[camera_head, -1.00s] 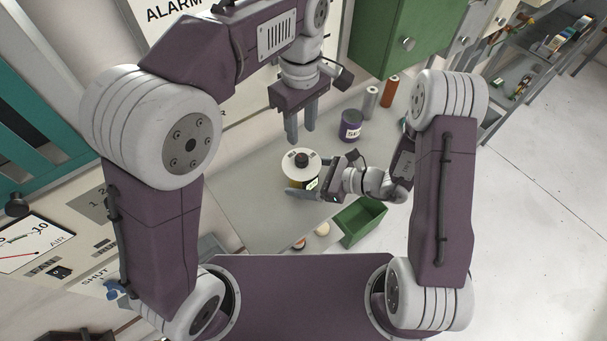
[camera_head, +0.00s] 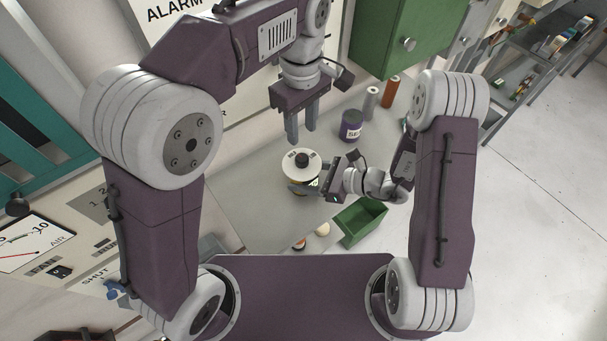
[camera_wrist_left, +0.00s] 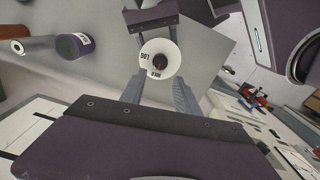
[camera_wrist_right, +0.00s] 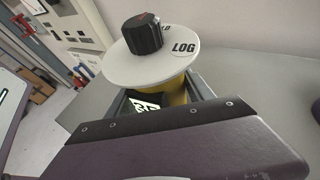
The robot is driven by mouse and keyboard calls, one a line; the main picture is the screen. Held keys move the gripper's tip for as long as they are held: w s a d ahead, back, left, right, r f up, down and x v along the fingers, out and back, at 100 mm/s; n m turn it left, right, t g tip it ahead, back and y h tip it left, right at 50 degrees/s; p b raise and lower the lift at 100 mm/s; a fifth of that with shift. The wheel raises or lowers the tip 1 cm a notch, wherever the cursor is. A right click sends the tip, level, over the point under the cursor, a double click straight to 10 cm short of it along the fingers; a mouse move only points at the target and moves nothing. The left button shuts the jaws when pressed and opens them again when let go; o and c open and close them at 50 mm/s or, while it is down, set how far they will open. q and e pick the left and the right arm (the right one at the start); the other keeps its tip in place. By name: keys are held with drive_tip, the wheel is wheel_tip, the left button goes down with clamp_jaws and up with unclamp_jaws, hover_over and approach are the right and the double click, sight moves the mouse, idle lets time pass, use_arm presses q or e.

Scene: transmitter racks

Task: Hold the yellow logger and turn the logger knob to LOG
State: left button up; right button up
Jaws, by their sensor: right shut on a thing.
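The yellow logger (camera_wrist_right: 173,92) stands upright on the grey bench top, with a white disc (camera_head: 300,166) on top marked LOG. The black logger knob (camera_wrist_right: 142,35) has a red pointer mark and sits at the disc's centre; it also shows in the left wrist view (camera_wrist_left: 158,62). My right gripper (camera_head: 306,189) is shut around the logger's body, below the disc. My left gripper (camera_head: 301,127) is open, pointing down, empty, above and behind the logger.
A purple labelled can (camera_head: 351,126), a grey cylinder (camera_head: 371,101) and an orange cylinder (camera_head: 390,91) stand behind the logger to the right. A green bin (camera_head: 361,222) is in front right. The bench (camera_head: 240,200) left of the logger is clear.

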sight(302, 158)
use_arm(q)
drive_tip(key=shift+o, duration=0.7)
drive_tip(key=shift+r+m, duration=0.1)
drive_tip(key=shift+m, duration=0.2)
wheel_tip(302, 158, down, 10)
drive_tip(key=m, duration=0.5)
drive_tip(key=shift+s, duration=0.1)
clamp_jaws()
